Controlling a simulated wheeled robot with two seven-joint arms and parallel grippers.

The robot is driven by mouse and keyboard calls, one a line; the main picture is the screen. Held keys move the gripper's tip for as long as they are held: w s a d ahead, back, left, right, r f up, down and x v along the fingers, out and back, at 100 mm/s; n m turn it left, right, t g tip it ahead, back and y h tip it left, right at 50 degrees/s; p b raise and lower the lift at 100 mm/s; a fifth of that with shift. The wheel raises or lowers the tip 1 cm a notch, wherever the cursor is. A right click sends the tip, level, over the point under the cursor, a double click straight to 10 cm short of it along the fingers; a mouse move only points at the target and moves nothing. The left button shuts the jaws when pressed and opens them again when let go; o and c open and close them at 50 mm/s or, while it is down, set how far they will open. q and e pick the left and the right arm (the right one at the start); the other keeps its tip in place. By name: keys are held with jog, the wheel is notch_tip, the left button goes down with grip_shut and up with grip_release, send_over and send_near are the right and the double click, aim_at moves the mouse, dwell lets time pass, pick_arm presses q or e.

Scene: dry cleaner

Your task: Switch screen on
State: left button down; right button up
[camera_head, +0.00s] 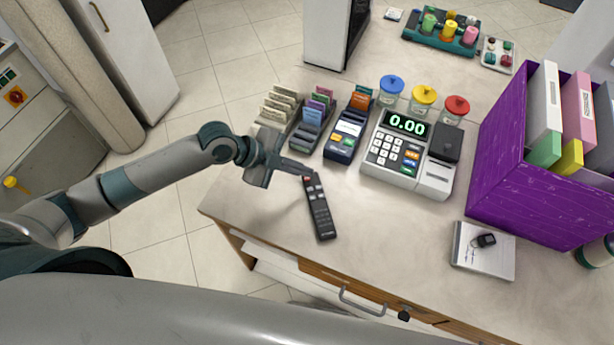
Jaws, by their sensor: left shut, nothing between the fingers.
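A black remote control (321,214) lies on the counter near its front left edge, with small buttons and a red one at its far end. My left gripper (308,171) is shut and empty, its fingertips at the far end of the remote by the red button. I cannot tell whether they touch it. No screen that I can identify for sure is in view. My right gripper is not in view.
A purple box (515,165) of binders and a notepad (482,252) are at the right. The counter (390,235) between remote and notepad is clear.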

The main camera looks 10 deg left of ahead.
pick_arm(q)
jog(key=shift+f, duration=0.1)
dwell(0.6)
jog(key=shift+f+b, duration=0.35)
jog(key=shift+f, duration=0.35)
dwell(0.7)
jog(key=shift+r, duration=0.1)
jog(key=shift+r+p, duration=0.35)
jog(key=shift+r, duration=0.35)
notch_tip(320, 180, up, 5)
jog(key=p, duration=0.3)
jog(key=shift+p, duration=0.4)
jog(key=shift+d, duration=0.1)
dwell(0.8)
